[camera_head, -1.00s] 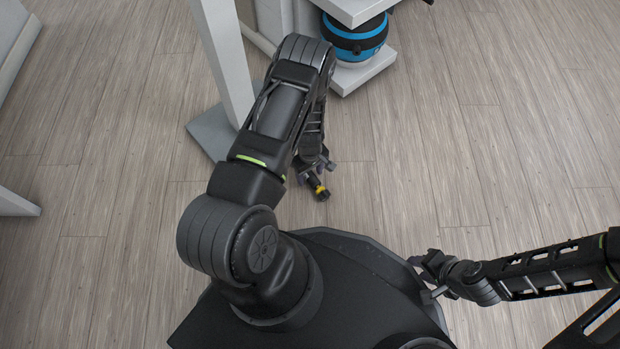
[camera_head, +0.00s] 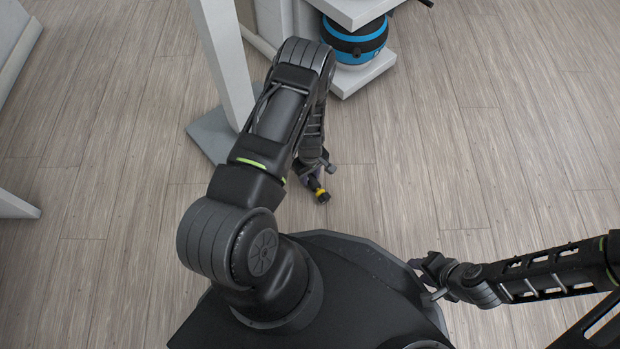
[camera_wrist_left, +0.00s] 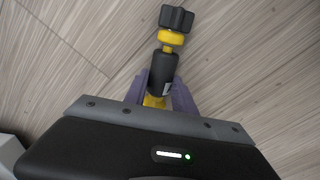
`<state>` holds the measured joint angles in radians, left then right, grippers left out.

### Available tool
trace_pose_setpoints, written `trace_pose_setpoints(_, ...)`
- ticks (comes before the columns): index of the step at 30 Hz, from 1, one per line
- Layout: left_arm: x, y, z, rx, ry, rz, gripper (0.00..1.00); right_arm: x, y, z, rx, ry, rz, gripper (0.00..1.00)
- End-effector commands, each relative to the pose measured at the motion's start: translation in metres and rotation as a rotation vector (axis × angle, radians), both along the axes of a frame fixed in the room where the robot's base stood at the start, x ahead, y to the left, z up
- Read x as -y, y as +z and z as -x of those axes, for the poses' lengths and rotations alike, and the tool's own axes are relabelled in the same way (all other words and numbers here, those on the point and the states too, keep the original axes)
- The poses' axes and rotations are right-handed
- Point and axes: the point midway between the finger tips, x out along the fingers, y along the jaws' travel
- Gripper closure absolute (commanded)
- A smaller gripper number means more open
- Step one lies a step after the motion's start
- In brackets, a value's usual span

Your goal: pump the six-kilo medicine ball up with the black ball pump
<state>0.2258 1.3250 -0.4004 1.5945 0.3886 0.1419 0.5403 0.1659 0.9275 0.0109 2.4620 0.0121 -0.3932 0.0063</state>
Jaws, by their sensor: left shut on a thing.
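My left gripper (camera_wrist_left: 160,93) is shut on a small black and yellow tool (camera_wrist_left: 162,70) with a lobed black knob at its end. In the head view the tool (camera_head: 321,195) shows just beyond my left arm, held over bare floor. I cannot tell from these frames whether it is the ball pump. A black and blue ball (camera_head: 357,42) rests on a low white shelf, partly hidden by the shelf above; I see no weight mark on it. My right gripper (camera_head: 424,279) is at the lower right, small and dark; its fingers are unclear.
The white rack's lower shelf (camera_head: 368,76) is at the top middle. A white upright (camera_head: 221,60) on a grey foot (camera_head: 208,134) stands left of my left arm. A dark object (camera_head: 428,3) sticks out at the upper shelf's edge. The wooden floor (camera_head: 480,130) is clear to the right.

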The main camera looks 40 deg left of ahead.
Motion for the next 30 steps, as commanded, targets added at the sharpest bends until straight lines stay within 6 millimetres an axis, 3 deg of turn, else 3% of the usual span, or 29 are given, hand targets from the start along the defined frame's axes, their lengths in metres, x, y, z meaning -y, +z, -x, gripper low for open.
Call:
trace_pose_setpoints(9, 0.0, 0.0, 0.0, -0.001, 0.0, 0.0, 0.99, 0.0, 0.0, 0.0, 0.0, 0.0, 0.0, 0.64)
trace_pose_setpoints(25, 0.0, 0.001, 0.0, 0.0, 0.0, 0.0, 1.0, 0.0, 0.001, 0.0, 0.0, 0.0, 0.0, 0.64)
trace_pose_setpoints(30, 0.0, 0.016, -0.001, 0.002, 0.0, 0.0, 1.0, 0.0, 0.008, 0.001, -0.001, 0.001, 0.001, 0.64)
